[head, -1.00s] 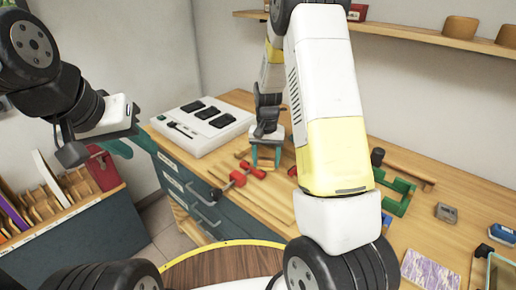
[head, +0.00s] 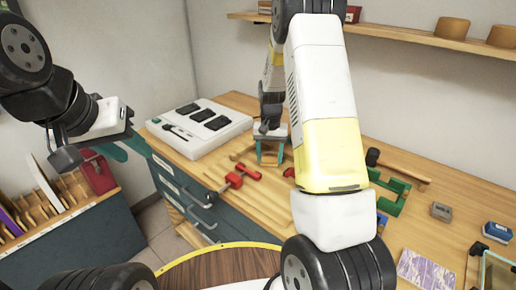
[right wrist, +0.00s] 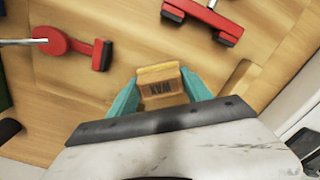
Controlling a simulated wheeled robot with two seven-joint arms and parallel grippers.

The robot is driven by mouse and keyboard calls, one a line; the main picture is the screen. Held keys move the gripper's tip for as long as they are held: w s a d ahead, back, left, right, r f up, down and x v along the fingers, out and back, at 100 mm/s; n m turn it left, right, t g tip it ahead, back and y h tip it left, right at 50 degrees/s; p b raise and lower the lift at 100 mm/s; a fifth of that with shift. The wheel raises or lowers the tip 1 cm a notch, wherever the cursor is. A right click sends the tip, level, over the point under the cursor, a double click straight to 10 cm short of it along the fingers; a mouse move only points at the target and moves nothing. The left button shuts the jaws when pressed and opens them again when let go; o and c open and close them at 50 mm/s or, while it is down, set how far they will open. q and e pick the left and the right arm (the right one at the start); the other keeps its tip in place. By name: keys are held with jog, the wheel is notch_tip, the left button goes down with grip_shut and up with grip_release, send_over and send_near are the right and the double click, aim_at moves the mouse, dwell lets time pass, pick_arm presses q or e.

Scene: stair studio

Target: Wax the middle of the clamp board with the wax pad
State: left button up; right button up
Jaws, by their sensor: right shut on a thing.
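The wax pad (right wrist: 162,88) is a small wooden block marked WAX, with a yellow edge, in the right wrist view. My right gripper (right wrist: 164,98) is shut on it, one teal finger on each side. In the head view my right gripper (head: 271,152) is over the back part of the workbench, beyond the red clamp. The clamp board (head: 265,202) is pale wood with red clamps (head: 233,184) on it; the board also shows below the pad in the wrist view (right wrist: 135,35). I cannot tell whether the pad touches it. My left gripper (head: 122,150) is off the bench's left end; its finger gap is unclear.
A white console with black panels (head: 200,125) lies left of my right gripper. Green parts (head: 393,198), a grey block (head: 443,212) and a purple patterned sheet (head: 425,270) lie to the right. A round wooden top (head: 220,268) stands in front. A shelf (head: 400,32) runs above.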

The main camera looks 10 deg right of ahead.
aim_at(253, 165)
jog(key=shift+w+d, duration=0.9)
jog(key=shift+d, duration=0.25)
jog(key=shift+w+d, duration=0.1)
jog(key=shift+c, duration=0.6)
jog(key=shift+w, duration=0.1)
jog(key=shift+c, duration=0.7)
jog(key=shift+w+a+r, duration=0.2)
jog(key=shift+w+a, duration=0.3)
jog(key=shift+w, duration=0.25)
jog(key=shift+s+a, duration=0.25)
jog(key=shift+a, duration=0.35)
jog(key=shift+s+a+f, duration=0.1)
jog(key=shift+s+a, duration=0.95)
jog(key=shift+a, duration=0.2)
jog(key=shift+s+a+f, duration=0.1)
jog(key=shift+s+a, duration=0.95)
jog(key=shift+a, duration=0.15)
jog(key=shift+w+a, duration=0.35)
jog(key=shift+w, duration=0.1)
jog(key=shift+w+a, duration=0.25)
jog(key=shift+w, duration=0.15)
grip_shut()
jog(key=shift+w+d, duration=0.75)
jog(key=shift+d, duration=0.25)
jog(key=shift+w+d, duration=0.75)
jog(key=shift+d, duration=0.2)
jog(key=shift+w+d, duration=0.75)
jog(key=shift+d, duration=0.25)
jog(key=shift+r, duration=3)
